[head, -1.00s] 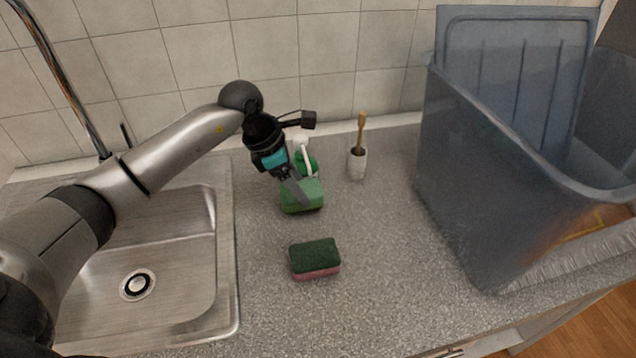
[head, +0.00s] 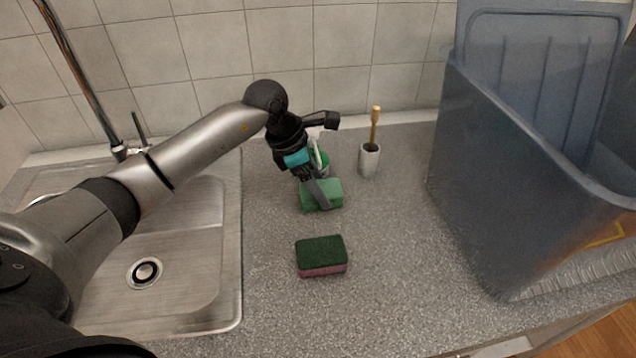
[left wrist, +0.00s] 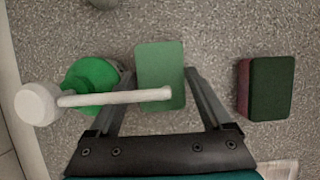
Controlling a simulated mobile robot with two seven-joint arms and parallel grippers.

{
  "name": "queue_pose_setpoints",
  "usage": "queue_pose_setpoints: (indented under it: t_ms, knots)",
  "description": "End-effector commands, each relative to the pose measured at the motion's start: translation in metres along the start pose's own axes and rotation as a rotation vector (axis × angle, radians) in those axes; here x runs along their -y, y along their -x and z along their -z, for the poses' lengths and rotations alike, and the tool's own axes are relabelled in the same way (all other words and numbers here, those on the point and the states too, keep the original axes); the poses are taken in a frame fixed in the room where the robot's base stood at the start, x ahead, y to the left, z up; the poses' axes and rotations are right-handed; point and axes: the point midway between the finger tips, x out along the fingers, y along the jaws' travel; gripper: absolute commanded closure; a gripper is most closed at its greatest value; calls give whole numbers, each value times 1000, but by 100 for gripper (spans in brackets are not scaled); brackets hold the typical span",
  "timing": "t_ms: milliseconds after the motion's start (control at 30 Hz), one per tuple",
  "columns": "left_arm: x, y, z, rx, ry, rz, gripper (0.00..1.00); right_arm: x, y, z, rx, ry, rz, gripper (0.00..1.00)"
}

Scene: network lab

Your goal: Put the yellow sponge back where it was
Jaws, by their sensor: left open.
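No clearly yellow sponge shows. A light green sponge (head: 335,192) lies on the grey counter; in the left wrist view this green sponge (left wrist: 160,62) sits between the fingertips. A second sponge (head: 321,254), dark green on top and pink below, lies nearer the front; it also shows at the right in the left wrist view (left wrist: 270,88). My left gripper (head: 317,190) is open and points down at the light green sponge, one finger covering part of it. I cannot tell whether the fingers touch it. My right gripper is not in view.
A green bottle with a white top (head: 322,158) stands right behind the light green sponge, its white spout (left wrist: 115,98) crossing the wrist view. A white cup with a wooden-handled brush (head: 370,160) stands to its right. A sink (head: 185,280) is left, a large grey-blue bin (head: 510,190) right.

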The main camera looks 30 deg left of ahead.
Motion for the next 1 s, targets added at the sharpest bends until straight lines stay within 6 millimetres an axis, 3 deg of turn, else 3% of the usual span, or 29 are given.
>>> queue_pose_setpoints:
  t_ms: [600,1000]
  knots:
    - [-1,110,-1,0,0,-3,17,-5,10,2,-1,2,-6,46]
    - [0,122,-1,0,0,0,17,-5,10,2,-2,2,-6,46]
